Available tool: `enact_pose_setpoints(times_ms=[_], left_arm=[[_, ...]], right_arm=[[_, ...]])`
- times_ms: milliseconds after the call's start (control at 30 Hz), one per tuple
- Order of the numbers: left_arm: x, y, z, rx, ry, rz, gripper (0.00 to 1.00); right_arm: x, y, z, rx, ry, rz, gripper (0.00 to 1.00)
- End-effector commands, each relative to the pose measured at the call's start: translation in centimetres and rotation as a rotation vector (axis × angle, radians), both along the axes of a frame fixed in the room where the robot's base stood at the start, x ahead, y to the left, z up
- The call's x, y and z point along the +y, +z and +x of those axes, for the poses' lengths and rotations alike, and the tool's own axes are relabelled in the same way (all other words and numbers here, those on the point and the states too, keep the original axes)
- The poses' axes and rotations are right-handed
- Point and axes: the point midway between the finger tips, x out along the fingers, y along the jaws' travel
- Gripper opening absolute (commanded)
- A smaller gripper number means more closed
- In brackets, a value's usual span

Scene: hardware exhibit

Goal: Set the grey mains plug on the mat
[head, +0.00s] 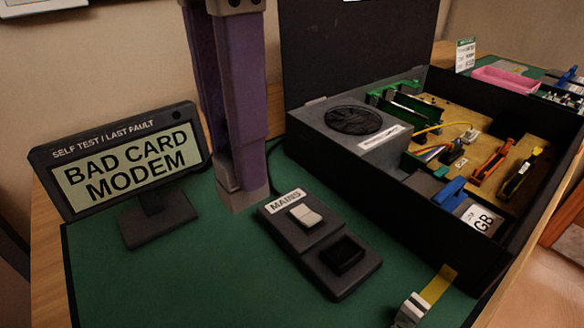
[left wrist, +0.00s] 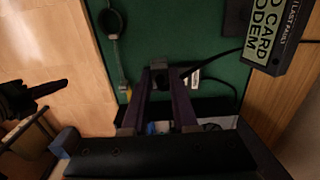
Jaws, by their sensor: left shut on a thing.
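The green mat (head: 130,285) lies below the fingertips. I cannot tell whether the plug touches it. The tips are just left of the dark box labelled MAINS (head: 358,283), which has a white rocker switch and an open dark recess.
A display reading BAD CARD MODEM (head: 125,165) stands on the left. An open black computer case (head: 345,165) fills the right. A white clip with a yellow strip (head: 410,312) lies at the front right. A black cable (left wrist: 225,52) crosses the mat. The front left mat is clear.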

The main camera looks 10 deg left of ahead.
Motion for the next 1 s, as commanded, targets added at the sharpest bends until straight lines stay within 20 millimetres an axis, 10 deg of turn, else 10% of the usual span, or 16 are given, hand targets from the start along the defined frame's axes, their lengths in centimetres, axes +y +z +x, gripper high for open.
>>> enact_pose_setpoints(times_ms=[333,1000], left_arm=[[0.1,-9.9,-0.1,0.002,-0.001,0.002,0.00],[0.0,-15.8,0.0,-0.001,-0.003,0.000,0.00]], right_arm=[[-0.4,-2.8,0.1,-0.005,0.005,-0.013,0.00],[-0.1,-4.3,0.1,-0.004,0.001,-0.004,0.00]])
